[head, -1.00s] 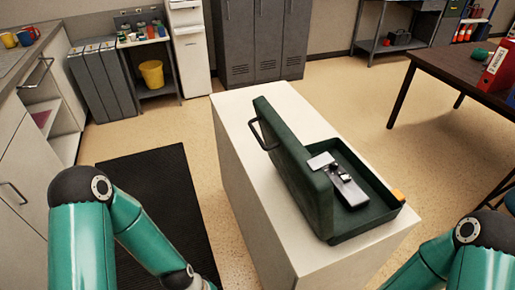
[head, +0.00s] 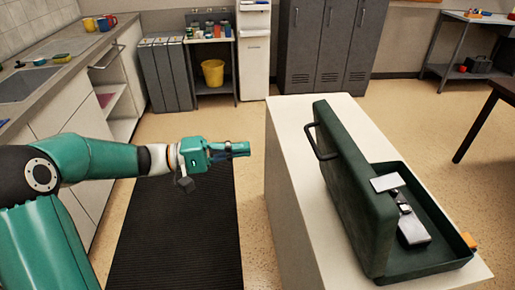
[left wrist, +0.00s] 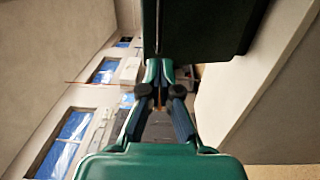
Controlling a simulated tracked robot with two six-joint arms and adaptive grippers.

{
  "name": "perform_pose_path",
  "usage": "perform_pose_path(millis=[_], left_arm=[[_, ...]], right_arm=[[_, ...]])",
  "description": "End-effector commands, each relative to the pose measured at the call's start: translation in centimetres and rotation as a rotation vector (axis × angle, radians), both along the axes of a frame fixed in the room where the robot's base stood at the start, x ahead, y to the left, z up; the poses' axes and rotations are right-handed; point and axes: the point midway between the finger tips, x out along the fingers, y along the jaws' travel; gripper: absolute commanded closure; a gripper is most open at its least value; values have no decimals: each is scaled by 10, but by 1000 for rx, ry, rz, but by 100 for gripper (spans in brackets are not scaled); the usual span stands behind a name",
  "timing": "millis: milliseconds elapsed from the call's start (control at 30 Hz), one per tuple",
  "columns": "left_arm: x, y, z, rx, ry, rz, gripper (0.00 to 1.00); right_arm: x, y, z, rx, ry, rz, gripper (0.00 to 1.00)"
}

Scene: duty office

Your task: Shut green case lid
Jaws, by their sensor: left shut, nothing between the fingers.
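The green case (head: 360,200) stands open on a white cabinet, its lid (head: 345,180) upright on the left side with a black handle (head: 320,140) on its outer face. A grey device (head: 413,229) and a white card-like piece (head: 387,182) show in the case. My left gripper (head: 246,149) is shut and empty, to the left of the lid and apart from it. In the left wrist view the shut fingers (left wrist: 160,70) point toward the dark green case (left wrist: 205,25). My right gripper is not in view.
The white cabinet top (head: 290,120) is bare left of the case. A black mat (head: 175,230) lies on the floor below my left arm. A counter with a sink (head: 25,85) is at the left. Grey lockers (head: 325,45) stand behind.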

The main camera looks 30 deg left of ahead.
Motion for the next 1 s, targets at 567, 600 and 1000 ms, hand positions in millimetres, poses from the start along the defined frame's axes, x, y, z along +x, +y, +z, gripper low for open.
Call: perform_pose_path(millis=[567,600,1000], left_arm=[[60,-94,6,-2,6,-12,100],[63,-98,6,0,8,-12,100],[73,-112,4,0,7,-9,100]], right_arm=[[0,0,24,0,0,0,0],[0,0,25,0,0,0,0],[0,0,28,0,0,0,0]])
